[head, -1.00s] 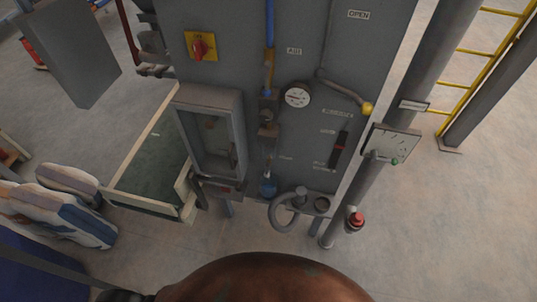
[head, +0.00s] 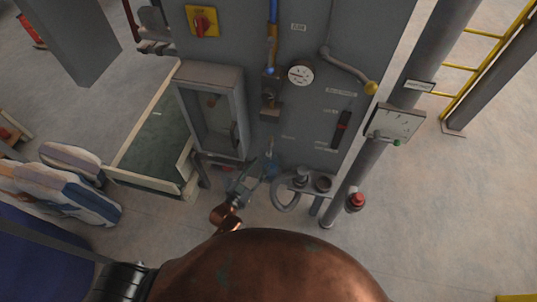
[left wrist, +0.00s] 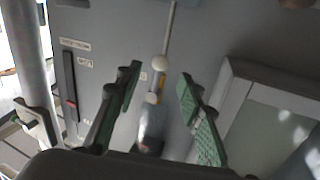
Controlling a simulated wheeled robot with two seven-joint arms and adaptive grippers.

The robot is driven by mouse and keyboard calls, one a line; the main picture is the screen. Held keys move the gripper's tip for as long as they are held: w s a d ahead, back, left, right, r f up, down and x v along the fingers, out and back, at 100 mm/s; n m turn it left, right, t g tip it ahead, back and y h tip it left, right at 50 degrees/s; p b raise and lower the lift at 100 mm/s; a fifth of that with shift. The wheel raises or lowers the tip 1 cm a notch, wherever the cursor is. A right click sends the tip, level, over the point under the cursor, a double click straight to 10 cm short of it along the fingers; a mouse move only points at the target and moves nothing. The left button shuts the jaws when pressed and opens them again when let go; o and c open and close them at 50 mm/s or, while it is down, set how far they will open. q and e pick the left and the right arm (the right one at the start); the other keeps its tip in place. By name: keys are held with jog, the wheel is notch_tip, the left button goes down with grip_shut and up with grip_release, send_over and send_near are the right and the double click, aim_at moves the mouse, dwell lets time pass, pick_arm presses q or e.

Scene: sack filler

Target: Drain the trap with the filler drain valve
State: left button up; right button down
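On the front of the grey cabinet (head: 310,130), a vertical line of fittings (head: 270,95) hangs below a blue pipe. A blue part (head: 271,169) shows at its lower end; I take this to be the trap, and its drain valve cannot be made out clearly. My left gripper (head: 257,174) is beside this lower end, partly in front of it. In the left wrist view the gripper (left wrist: 160,75) is open, its green-padded fingers apart, with a pale rod and rounded fittings (left wrist: 157,80) showing between them. Contact cannot be told. My right gripper is not in view.
A framed window box (head: 213,112) is left of the fittings. A grey hose (head: 284,194) loops at the lower right. A gauge (head: 300,74), a yellow-tipped lever (head: 370,88) and a pipe with a red cap (head: 355,202) are further right. Sacks (head: 65,195) lie at left.

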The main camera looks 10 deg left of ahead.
aim_at(269, 154)
pick_arm(q)
jog(key=x, duration=0.7)
jog(key=shift+w+d, duration=0.1)
jog(key=shift+w, duration=0.2)
jog(key=shift+c, duration=0.2)
grip_shut()
